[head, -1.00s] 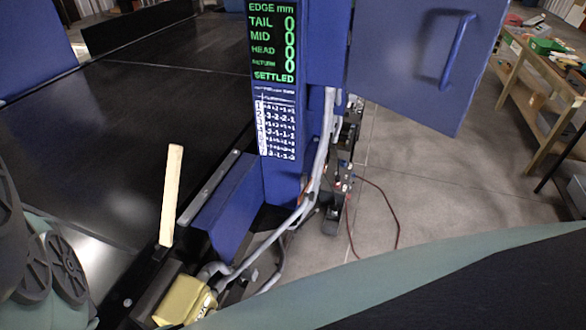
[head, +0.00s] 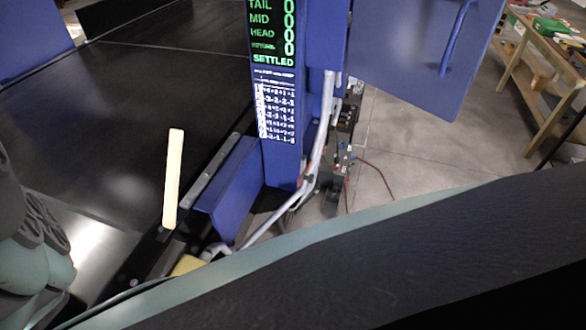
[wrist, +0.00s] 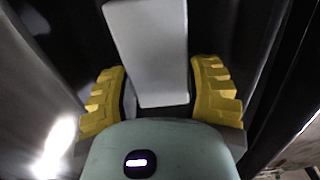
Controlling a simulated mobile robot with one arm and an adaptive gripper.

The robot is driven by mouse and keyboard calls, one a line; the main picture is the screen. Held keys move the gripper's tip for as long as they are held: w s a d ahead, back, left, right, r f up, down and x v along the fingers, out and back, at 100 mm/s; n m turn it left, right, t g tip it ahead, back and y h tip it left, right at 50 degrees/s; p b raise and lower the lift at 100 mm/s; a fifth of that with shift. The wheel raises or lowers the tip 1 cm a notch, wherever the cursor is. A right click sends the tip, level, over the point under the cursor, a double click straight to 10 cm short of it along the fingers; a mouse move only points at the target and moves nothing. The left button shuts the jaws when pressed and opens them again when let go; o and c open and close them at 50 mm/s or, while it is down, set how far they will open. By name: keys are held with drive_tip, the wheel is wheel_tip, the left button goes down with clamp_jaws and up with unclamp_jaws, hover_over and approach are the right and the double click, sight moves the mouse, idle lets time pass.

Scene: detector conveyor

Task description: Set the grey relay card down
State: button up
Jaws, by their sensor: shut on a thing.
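The grey relay card (wrist: 150,45) shows in the wrist view as a plain light-grey slab. It sits between the two yellow ridged fingers of my gripper (wrist: 158,74), which is shut on it. The card's upper end runs out of the top of the wrist view. The surface under the card is dark and blurred, and I cannot tell whether the card touches anything.
A wide black conveyor belt (head: 110,120) fills the left. A blue post with a green-lettered display (head: 273,35) reads SETTLED. A blue door (head: 425,55) stands open beside it. A wooden bench (head: 545,65) is far right.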

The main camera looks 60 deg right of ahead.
drive_tip(key=o, duration=1.2)
drive_tip(key=shift+r, duration=0.75)
wheel_tip(320, 180, up, 11)
drive_tip(key=b, duration=0.3)
drive_tip(key=shift+f, duration=0.2)
